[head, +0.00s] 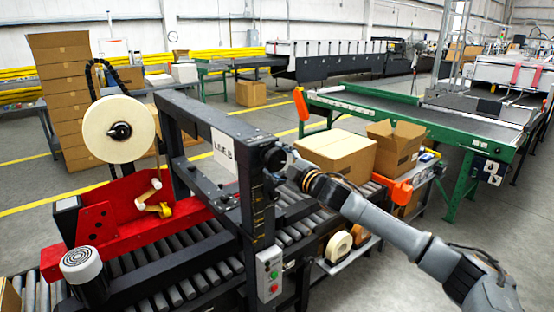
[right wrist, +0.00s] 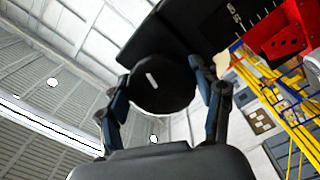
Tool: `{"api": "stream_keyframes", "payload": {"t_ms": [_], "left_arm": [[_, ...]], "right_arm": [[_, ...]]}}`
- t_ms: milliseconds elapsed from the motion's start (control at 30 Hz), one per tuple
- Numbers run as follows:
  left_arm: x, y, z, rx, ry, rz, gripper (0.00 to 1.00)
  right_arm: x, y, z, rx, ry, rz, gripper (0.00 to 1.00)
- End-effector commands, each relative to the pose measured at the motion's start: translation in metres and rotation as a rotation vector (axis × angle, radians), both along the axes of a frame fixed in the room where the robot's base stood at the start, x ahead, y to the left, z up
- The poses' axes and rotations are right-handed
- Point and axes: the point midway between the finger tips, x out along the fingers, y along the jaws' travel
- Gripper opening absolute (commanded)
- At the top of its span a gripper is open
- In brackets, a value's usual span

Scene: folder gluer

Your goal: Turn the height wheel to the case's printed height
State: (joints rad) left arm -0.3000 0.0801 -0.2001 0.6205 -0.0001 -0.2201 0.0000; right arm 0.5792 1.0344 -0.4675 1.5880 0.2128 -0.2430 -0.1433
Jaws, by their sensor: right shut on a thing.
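The height wheel (head: 274,158) is a black knob on the end of the dark crossbeam of the case sealer. In the right wrist view the wheel (right wrist: 158,84) is round and black with a short white mark near its middle. My right gripper (head: 286,163) is shut on it, with one finger on each side of the rim (right wrist: 160,76). A dark plate with white scale marks (right wrist: 240,18) shows beyond the wheel, but its reading is unclear. The closed brown case (head: 336,152) stands on the rollers right of the machine; no printed height is legible. My left gripper is out of view.
A post with a green and red button box (head: 269,273) stands below the wheel. A tape roll (head: 119,129) and red head (head: 125,215) are at left. An open carton (head: 396,143) and green-framed conveyor (head: 455,129) lie to the right.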

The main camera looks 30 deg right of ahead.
Motion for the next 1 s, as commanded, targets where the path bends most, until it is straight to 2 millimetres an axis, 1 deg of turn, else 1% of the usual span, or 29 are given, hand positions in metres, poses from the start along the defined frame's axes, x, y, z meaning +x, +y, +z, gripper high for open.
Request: {"api": "stream_keyframes", "payload": {"t_ms": [200,667,700,800,1000], "left_arm": [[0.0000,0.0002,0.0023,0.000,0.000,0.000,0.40],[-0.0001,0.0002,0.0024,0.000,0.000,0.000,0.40],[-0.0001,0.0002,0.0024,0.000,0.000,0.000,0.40],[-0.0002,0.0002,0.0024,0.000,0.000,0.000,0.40],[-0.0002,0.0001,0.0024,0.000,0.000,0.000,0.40]], "right_arm": [[0.0001,-0.0002,0.0014,-0.054,-0.006,0.000,0.34],[0.0001,-0.0002,0.0010,-0.064,-0.007,-0.001,0.34],[0.0001,-0.0002,0.0011,-0.064,-0.007,-0.001,0.70],[0.0001,-0.0001,0.0008,-0.063,-0.006,0.000,0.90],[0.0001,-0.0001,0.0005,-0.063,-0.006,0.000,0.90]]}}
